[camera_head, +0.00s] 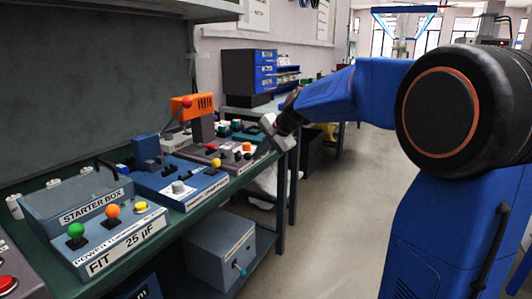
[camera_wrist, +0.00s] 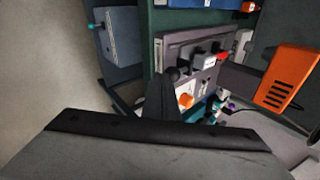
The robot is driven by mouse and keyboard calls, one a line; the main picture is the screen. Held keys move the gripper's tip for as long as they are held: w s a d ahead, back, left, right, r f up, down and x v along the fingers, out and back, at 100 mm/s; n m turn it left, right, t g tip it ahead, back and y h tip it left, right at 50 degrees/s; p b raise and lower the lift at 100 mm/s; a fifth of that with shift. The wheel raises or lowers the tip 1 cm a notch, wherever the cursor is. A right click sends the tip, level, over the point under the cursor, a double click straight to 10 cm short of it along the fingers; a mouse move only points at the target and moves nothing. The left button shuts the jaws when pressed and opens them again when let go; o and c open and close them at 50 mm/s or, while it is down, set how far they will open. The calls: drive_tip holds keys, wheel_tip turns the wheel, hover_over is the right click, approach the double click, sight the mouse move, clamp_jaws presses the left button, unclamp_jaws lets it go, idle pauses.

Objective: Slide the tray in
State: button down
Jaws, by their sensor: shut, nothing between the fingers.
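No part is plainly recognisable as the tray. My gripper (camera_head: 270,124) is at the front edge of the green workbench (camera_head: 160,232), beside a grey control box (camera_head: 225,152) with red, orange and white knobs. In the wrist view my gripper's dark fingers (camera_wrist: 171,76) are together and empty, in front of the same grey box (camera_wrist: 180,55). Its orange knob shows close to the fingers. I cannot tell whether the fingers touch the box.
An orange machine (camera_head: 194,107) stands behind the box. A blue box (camera_head: 182,180) and the "FIT 25 µF" box (camera_head: 120,245) stand nearer along the bench. A grey box (camera_head: 218,248) with a teal knob sits on the lower shelf. The floor (camera_head: 335,215) right of the bench is clear.

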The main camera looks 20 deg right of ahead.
sight(225, 148)
drive_tip(key=shift+w+a, duration=0.25)
drive_tip(key=shift+w, duration=0.15)
drive_tip(key=w+a, duration=0.4)
drive_tip(key=w, duration=0.1)
drive_tip(key=w+a, duration=0.5)
drive_tip(key=shift+w+f, duration=0.1)
drive_tip(key=shift+w+a, duration=0.15)
drive_tip(key=shift+a, duration=0.05)
drive_tip(key=shift+r, duration=0.2)
